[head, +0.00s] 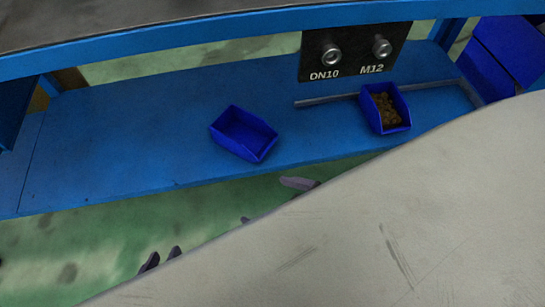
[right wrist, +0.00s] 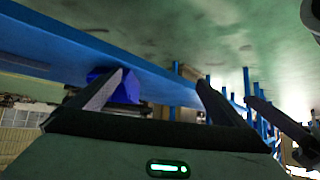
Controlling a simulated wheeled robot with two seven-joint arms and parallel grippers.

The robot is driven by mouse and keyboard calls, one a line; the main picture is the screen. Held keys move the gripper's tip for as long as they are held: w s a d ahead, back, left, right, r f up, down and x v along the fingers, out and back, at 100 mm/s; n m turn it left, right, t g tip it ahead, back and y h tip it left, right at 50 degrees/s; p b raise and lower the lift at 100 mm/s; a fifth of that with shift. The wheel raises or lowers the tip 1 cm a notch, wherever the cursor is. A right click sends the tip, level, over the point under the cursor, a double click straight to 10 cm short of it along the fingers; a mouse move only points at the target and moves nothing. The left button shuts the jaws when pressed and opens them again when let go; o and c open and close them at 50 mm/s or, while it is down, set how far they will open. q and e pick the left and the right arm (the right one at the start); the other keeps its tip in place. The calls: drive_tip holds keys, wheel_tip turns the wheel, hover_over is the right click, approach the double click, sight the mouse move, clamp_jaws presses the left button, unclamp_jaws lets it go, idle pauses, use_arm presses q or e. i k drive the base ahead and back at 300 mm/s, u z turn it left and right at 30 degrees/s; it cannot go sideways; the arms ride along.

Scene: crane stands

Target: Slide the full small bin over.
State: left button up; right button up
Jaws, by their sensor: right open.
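The full small bin (head: 396,129) is blue and holds brown small parts. It stands at the right of the blue shelf in the head view, below the M12 label. An empty blue bin (head: 243,135) stands to its left, turned at an angle. My right gripper (head: 272,201) is open and empty, in front of the shelf's near edge, touching neither bin; a pale surface hides most of it. In the right wrist view its fingers (right wrist: 160,90) are apart, with a blue bin beyond. My left gripper (head: 162,257) shows only two separated fingertips, lower left, away from the shelf.
A grey rail (head: 330,100) lies along the shelf behind the full bin. A dark label plate (head: 345,68) hangs above. More blue bins (head: 505,50) are at the far right. The shelf (head: 120,140) is clear left of the empty bin.

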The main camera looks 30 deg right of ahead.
sight(386, 110)
drive_tip(key=z, duration=1.95)
drive_tip(key=k, duration=0.55)
drive_tip(key=z, duration=0.65)
drive_tip(key=k, duration=0.8)
drive_tip(key=u, duration=0.4)
drive_tip(key=i, duration=1.85)
drive_tip(key=z, duration=0.55)
